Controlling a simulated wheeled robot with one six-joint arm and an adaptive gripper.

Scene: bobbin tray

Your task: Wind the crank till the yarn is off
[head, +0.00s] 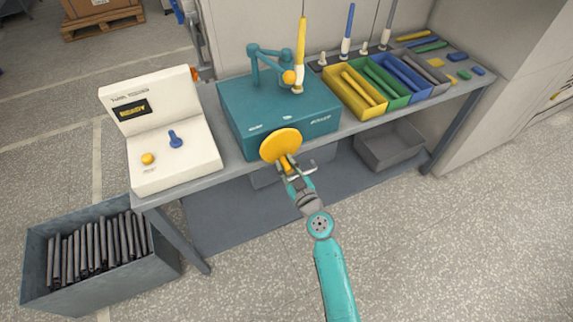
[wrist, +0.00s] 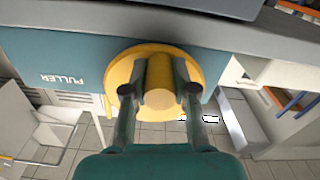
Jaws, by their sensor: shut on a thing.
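The teal puller box (head: 285,110) stands on the grey bench, with a round yellow crank wheel (head: 281,146) on its front. My gripper (head: 290,172) is at the wheel, shut on the yellow crank handle (wrist: 158,98) that sticks out from it. In the wrist view my gripper (wrist: 160,92) has a finger on either side of the handle, in front of the wheel (wrist: 118,78). A tall yellow bobbin (head: 301,50) stands upright on top of the box, beside an orange ball on a teal arm (head: 270,55). I cannot tell how much yarn is on it.
A white control panel (head: 170,150) with a blue lever stands left. Yellow, green, blue and grey bins (head: 352,104) line the bench at right, with upright spindles behind. A grey crate of dark rods (head: 95,262) stands on the floor at left. The floor at right is clear.

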